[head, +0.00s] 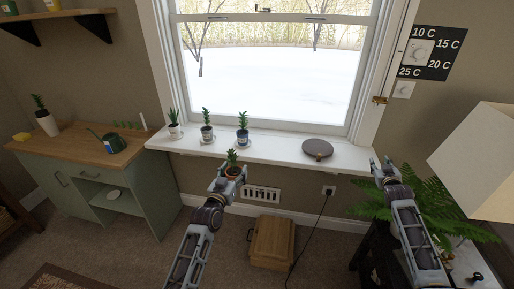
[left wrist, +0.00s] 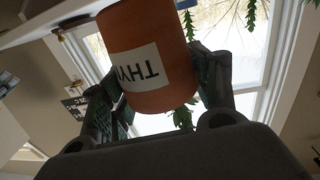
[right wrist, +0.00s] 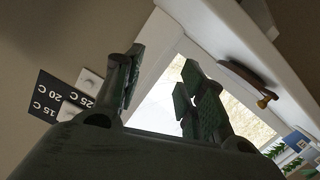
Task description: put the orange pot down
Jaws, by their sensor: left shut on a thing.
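The orange pot (head: 233,171) holds a small green plant and is in my left gripper (head: 231,176), just in front of the window sill's front edge. In the left wrist view the orange pot (left wrist: 147,50) has a white label reading "THY", with the rest cut off by its curve. The left fingers (left wrist: 160,95) press on both its sides. The white window sill (head: 270,149) lies behind it. My right gripper (head: 386,172) is near the sill's right end. In the right wrist view its fingers (right wrist: 160,90) are apart with nothing between them.
On the sill stand a white pot (head: 175,131), a grey pot (head: 207,133) and a blue pot (head: 242,136), each with a plant. A round brown lidded thing (head: 317,148) lies farther right. Bare sill lies between it and the blue pot. A fern (head: 430,205) stands by the right arm.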

